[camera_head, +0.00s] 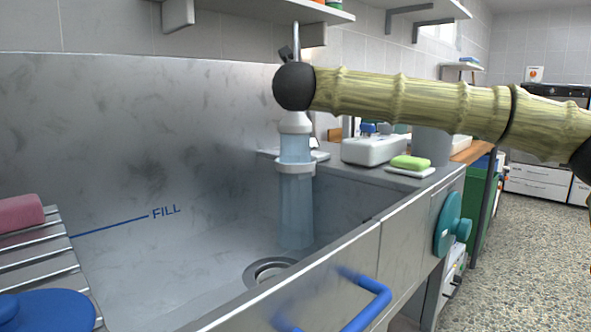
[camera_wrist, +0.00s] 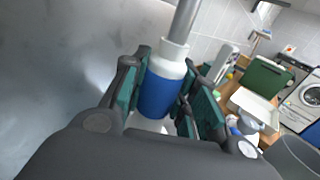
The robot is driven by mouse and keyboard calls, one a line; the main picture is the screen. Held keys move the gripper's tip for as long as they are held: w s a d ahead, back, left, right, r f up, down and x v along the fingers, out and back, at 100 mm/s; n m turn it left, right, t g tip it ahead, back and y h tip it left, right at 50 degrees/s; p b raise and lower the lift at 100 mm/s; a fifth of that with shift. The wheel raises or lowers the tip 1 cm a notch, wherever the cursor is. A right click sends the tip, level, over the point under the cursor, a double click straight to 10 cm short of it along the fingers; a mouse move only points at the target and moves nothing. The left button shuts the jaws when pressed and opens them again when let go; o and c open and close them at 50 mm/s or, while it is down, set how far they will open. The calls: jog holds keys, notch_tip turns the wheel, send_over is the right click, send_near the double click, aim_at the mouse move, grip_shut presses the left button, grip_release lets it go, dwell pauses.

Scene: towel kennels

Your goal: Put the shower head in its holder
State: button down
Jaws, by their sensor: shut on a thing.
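In the wrist view my gripper (camera_wrist: 165,88) has its dark, teal-padded fingers shut around a blue handle with a white collar (camera_wrist: 174,50), which I take as the shower head (camera_wrist: 160,92). A grey rod or hose (camera_wrist: 187,18) rises from the collar. In the head view my arm's black joint hides the gripper and most of the grip. Below the joint, a white part, a pale blue part and a pale ring (camera_head: 295,167) line up above a translucent blue column (camera_head: 297,215) near the drain. I cannot tell whether the ring is the holder, or whether the two touch.
The steel tub (camera_head: 160,130) has a drain (camera_head: 270,271) and a slatted rack (camera_head: 35,258) at left. A blue handle (camera_head: 368,304) and teal knob (camera_head: 452,224) stick out in front. Green soap (camera_head: 410,162) and a white box (camera_head: 375,149) occupy the right ledge; shelves hang above.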

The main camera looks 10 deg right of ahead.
aim_at(295, 122)
jog(key=shift+f, duration=0.1)
jog(key=shift+f+b, duration=1)
jog(key=shift+f, duration=0.35)
jog(key=shift+f, duration=0.15)
jog(key=shift+f+b, duration=0.65)
jog(key=shift+f, duration=0.25)
jog(key=shift+f, duration=0.1)
jog(key=shift+f+b, duration=0.7)
jog(key=shift+f, duration=0.2)
jog(key=shift+f+b, duration=0.55)
jog(key=shift+f, duration=0.25)
jog(key=c, duration=1.1)
grip_release()
